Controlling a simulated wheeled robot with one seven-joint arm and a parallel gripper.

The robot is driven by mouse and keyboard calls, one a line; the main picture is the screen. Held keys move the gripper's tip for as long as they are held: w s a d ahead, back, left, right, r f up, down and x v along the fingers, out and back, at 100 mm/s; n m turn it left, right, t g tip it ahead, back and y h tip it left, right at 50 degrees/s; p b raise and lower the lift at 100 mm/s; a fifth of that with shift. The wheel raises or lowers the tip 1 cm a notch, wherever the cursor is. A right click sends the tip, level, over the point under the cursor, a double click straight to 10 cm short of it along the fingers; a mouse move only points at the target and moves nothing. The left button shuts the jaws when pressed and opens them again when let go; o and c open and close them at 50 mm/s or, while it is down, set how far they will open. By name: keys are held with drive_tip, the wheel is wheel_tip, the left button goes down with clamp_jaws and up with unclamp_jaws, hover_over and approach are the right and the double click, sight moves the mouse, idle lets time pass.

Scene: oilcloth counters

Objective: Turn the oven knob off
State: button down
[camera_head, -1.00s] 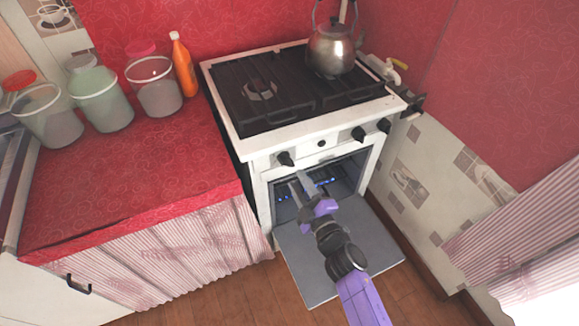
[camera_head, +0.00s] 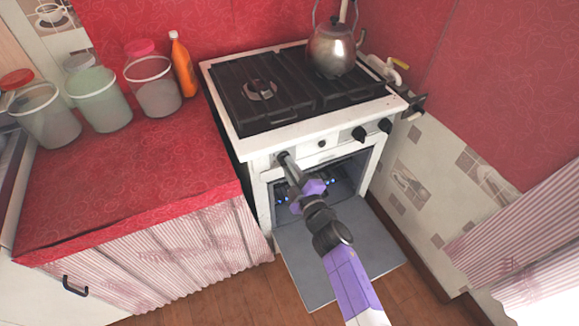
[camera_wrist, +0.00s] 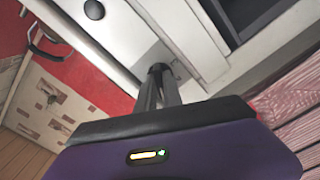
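The white stove (camera_head: 235,138) has black knobs along its front panel. The leftmost knob (camera_wrist: 158,68) is at my fingertips in the wrist view and is mostly covered by the fingers in the head view. My gripper (camera_head: 288,163) reaches up to it from the front; the wrist view shows its two fingers (camera_wrist: 159,78) close together, with the knob between their tips. Two other knobs (camera_head: 359,134) (camera_head: 385,125) sit at the right of the panel. Small blue flames (camera_head: 332,181) show inside the oven, partly hidden by my arm.
The oven door (camera_head: 300,275) is folded down below my arm. A metal kettle (camera_head: 332,50) stands on the cooktop (camera_head: 285,112). A red counter (camera_head: 120,185) with jars (camera_head: 153,90) and an orange bottle (camera_head: 182,68) is on the left.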

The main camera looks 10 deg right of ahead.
drive_tip(key=shift+m, duration=0.3)
drive_tip(key=m+p, duration=0.3)
drive_tip(key=m, duration=0.8)
idle(0.5)
drive_tip(key=shift+m, duration=0.3)
drive_tip(key=c, duration=1.5)
unclamp_jaws()
